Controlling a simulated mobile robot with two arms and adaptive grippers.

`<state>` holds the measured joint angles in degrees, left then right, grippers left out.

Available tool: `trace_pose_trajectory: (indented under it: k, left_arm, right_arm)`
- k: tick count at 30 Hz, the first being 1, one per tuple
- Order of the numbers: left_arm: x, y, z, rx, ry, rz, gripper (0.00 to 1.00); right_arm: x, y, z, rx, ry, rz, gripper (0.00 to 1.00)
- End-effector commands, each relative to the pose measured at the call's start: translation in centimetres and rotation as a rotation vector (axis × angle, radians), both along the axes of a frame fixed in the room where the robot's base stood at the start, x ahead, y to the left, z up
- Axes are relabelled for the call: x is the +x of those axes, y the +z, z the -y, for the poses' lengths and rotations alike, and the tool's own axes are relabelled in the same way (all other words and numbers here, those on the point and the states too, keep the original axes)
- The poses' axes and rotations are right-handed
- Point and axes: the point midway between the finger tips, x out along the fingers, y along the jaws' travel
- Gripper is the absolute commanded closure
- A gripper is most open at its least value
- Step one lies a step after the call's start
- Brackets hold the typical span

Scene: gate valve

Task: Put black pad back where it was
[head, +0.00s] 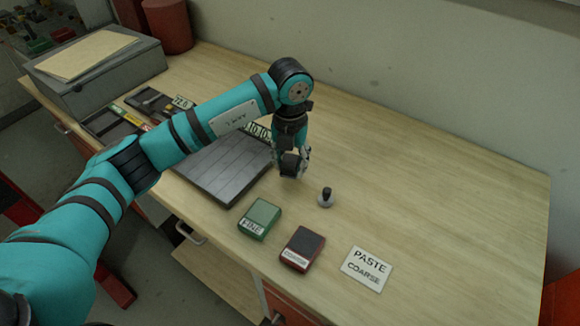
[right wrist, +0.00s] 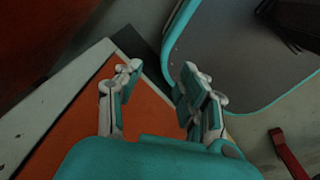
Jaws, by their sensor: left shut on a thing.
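My left gripper (head: 292,170) is shut on a small dark block, which looks like the black pad (head: 290,162); the fingers partly hide it. It is above the bench, just right of the grey tiled plate (head: 220,172). A green box marked FINE (head: 262,214) and a dark-topped red box with a small label (head: 304,243) sit at the bench's front. A white card reading PASTE COARSE (head: 366,269) lies to their right. My right gripper (right wrist: 160,85) shows in the right wrist view with its fingers apart and nothing between them.
A small dark-knobbed piece (head: 326,197) stands right of the left gripper. A tray of small parts (head: 110,125) is partly behind my left arm. A grey box (head: 95,80) and a red cylinder (head: 168,25) stand at the back left. The bench's right side (head: 450,200) is clear.

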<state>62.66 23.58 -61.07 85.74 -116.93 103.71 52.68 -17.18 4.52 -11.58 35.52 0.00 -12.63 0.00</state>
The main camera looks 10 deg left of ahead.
Motion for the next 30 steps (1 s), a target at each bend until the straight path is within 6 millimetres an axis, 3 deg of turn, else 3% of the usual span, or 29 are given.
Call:
trace_pose_trajectory:
  k: [9,20,21,26,30]
  left_arm:
    - [0.0,-3.1,0.0,0.000,-0.001,-0.003,0.92]
    - [0.1,-4.0,0.0,-0.001,-0.001,0.000,0.92]
    - [0.1,-3.9,0.0,-0.001,-0.001,0.000,0.60]
    - [0.1,-3.8,0.0,-0.001,-0.001,0.000,0.39]
    - [0.1,-3.8,0.0,-0.001,0.000,0.000,0.39]
  right_arm:
    - [0.1,2.0,0.3,-0.004,-0.001,0.002,0.60]
    - [0.1,1.3,0.3,-0.003,-0.002,0.003,0.60]
    - [0.1,1.4,0.3,-0.003,-0.002,0.003,0.60]
    - [0.1,1.5,0.3,-0.003,-0.002,0.002,0.60]
    - [0.1,1.5,0.3,-0.003,-0.002,0.002,0.60]
